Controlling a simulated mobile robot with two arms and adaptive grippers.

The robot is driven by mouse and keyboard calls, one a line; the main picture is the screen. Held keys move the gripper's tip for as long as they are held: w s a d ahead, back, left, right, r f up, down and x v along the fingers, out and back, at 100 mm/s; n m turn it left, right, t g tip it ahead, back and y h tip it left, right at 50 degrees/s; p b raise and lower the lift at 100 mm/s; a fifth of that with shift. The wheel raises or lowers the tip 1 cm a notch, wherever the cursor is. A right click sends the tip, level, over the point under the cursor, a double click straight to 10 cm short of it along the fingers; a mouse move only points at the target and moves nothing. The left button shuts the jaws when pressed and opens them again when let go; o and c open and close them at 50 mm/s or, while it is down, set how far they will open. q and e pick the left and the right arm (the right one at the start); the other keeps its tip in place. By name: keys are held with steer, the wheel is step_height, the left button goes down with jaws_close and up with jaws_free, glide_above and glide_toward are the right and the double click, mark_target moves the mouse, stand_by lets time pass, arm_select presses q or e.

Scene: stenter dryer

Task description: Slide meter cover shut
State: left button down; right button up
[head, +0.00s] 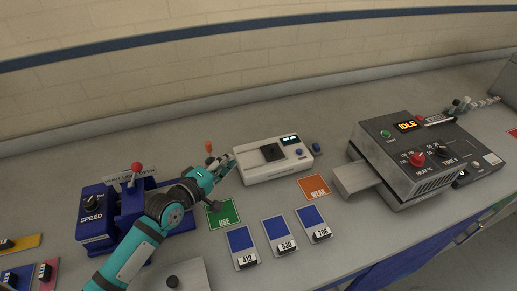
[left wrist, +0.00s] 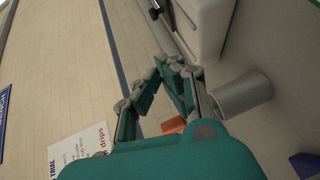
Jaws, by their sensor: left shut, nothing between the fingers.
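The white meter (head: 290,170) sits on the counter, with a dark square (head: 272,152) on its top and a small lit display (head: 290,139) at its far right. I cannot tell which part is the sliding cover or how far it stands open. My left gripper (head: 231,160) is shut and empty, beside the meter's left end. In the left wrist view its fingers (left wrist: 170,64) come together just short of a white body (left wrist: 207,22), likely the meter. Whether they touch it is unclear. My right gripper is not in view.
A blue SPEED unit (head: 93,225) with a red-knobbed lever stands at left. A green USE card (head: 222,213), an orange WEAR card (head: 314,187) and blue numbered cards (head: 279,236) lie in front. A grey heater box (head: 400,140) stands right. A grey cylinder (left wrist: 240,94) is near my fingers.

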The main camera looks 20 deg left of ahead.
mark_target(272, 149)
arm_select(q)
steer(key=p+x, duration=0.1)
steer(key=x, duration=0.8)
steer(key=shift+r, duration=0.15)
steer(key=d, duration=0.1)
steer(key=d+p, duration=0.1)
steer(key=w+d, duration=0.1)
steer(key=shift+w+f+p, duration=0.15)
steer(key=shift+f+p, duration=0.2)
steer(key=shift+f, duration=0.05)
steer(key=shift+w+d+f, duration=0.1)
steer(key=shift+d, duration=0.25)
steer(key=shift+w, duration=0.1)
